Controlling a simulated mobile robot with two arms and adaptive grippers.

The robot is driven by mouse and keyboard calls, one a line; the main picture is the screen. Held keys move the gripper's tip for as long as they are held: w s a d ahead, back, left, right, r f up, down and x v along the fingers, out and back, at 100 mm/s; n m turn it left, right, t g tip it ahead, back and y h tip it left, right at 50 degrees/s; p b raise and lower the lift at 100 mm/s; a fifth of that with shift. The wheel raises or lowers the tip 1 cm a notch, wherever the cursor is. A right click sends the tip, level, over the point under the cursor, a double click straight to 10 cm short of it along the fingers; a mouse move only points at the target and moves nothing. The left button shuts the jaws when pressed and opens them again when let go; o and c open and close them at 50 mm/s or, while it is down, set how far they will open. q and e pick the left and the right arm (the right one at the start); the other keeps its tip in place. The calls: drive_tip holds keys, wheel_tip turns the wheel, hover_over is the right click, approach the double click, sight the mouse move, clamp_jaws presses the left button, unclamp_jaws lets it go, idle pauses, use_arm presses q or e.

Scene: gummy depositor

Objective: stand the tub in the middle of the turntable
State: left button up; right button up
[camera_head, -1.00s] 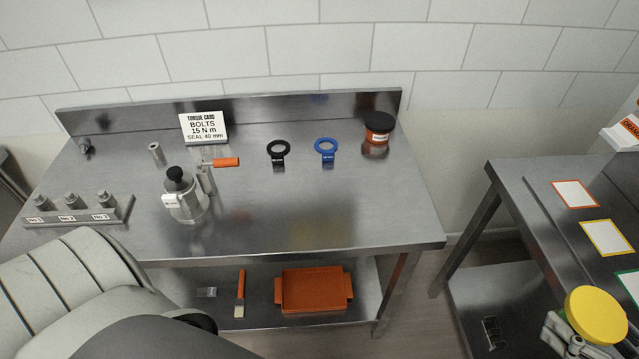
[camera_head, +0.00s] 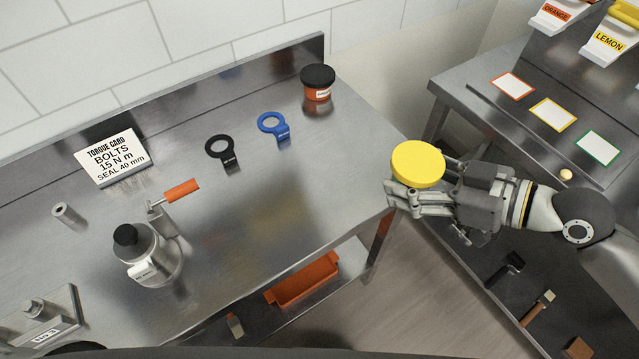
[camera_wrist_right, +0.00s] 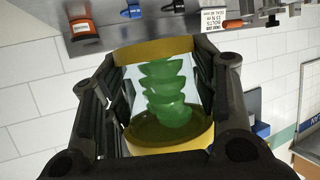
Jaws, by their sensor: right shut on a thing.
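The tub (camera_head: 418,163) has a round yellow top and is held about upright by my right gripper (camera_head: 418,190). In the right wrist view the tub (camera_wrist_right: 165,90) is clear between two yellow ends, with green pieces inside. The fingers are shut on it from both sides. In the head view it appears at the right end of the steel bench (camera_head: 330,190); its height over the bench is hard to tell. My left gripper is out of view. I cannot make out a turntable in either view.
The bench holds an orange pot with a black lid (camera_head: 317,84), a blue ring (camera_head: 272,123), a black ring (camera_head: 219,148), a torque card (camera_head: 112,158) and a metal pot (camera_head: 149,252). A second table with coloured cards (camera_head: 553,115) stands right. The bench's front right is clear.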

drive_tip(key=shift+f, duration=0.1)
drive_tip(key=shift+w+a, duration=0.15)
drive_tip(key=shift+a, duration=0.2)
drive_tip(key=w+d+p+x, duration=0.1)
drive_tip(key=p+x, duration=0.2)
drive_tip(key=x, duration=0.5)
drive_tip(key=p, duration=0.1)
hover_over(339, 186)
drive_tip(key=f, duration=0.5)
drive_tip(key=shift+s+d+f, duration=0.25)
drive_tip(key=shift+s+d, duration=0.05)
drive_tip(key=shift+w+a+f, duration=0.2)
drive_tip(key=shift+f, duration=0.3)
wheel_tip(339, 186, down, 3)
drive_tip(key=shift+w+a+f+p, duration=0.1)
drive_tip(key=shift+f+p, duration=0.05)
drive_tip(key=shift+p, duration=0.5)
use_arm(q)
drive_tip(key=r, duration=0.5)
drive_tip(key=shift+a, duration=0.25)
use_arm(e)
drive_tip(key=shift+f, duration=0.1)
